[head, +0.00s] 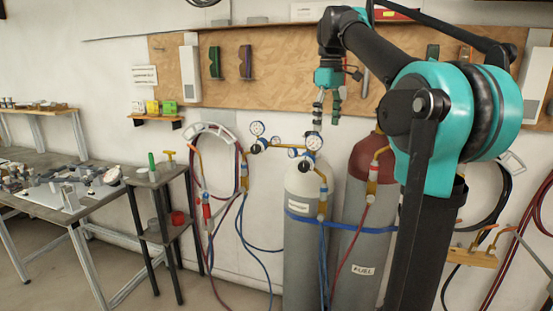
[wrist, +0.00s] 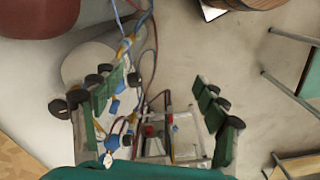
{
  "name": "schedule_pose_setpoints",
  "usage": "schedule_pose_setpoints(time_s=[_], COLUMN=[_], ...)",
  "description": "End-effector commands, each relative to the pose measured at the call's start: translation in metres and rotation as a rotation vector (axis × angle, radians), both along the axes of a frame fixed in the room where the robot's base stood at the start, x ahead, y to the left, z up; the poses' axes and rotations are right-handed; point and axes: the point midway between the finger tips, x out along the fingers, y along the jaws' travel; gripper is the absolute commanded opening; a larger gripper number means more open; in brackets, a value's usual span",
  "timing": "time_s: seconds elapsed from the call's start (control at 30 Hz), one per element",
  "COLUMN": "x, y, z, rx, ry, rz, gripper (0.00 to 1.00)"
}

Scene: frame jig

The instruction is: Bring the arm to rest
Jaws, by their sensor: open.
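My gripper (head: 328,104) hangs fingers down from my raised arm in the head view, in front of the wooden wall board and above the gas cylinders. In the wrist view my gripper (wrist: 160,110) has its two green-padded fingers spread apart, with nothing held between them. My arm reaches up from the right of the head view and bends over to the left. Its large teal joint hides part of the wall board and the red-topped cylinder's right side.
A grey cylinder (head: 300,245) with gauges and a red-topped fuel cylinder (head: 355,265) stand strapped below my gripper. Hoses (head: 240,215) hang on the wall. A small side table (head: 155,178) and a workbench (head: 50,205) with metal parts stand at left. The floor between is partly clear.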

Motion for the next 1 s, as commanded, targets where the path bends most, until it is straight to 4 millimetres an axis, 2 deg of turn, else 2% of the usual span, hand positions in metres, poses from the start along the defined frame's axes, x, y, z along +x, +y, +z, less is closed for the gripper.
schedule_pose_setpoints(time_s=[0.27,0.47,0.57,0.77,0.87,1.0], x=[0.001,-0.005,-0.014,-0.052,-0.081,-0.129], y=[-0.004,-0.009,-0.013,-0.023,-0.028,-0.033], z=[-0.042,-0.093,-0.131,-0.232,-0.282,-0.348], rx=[0.005,0.015,0.023,0.052,0.071,0.101], ry=[-0.033,-0.071,-0.099,-0.172,-0.207,-0.255], rz=[-0.079,-0.171,-0.238,-0.413,-0.503,-0.624], gripper=[0.73,0.73,0.73,0.73,0.73,0.73])
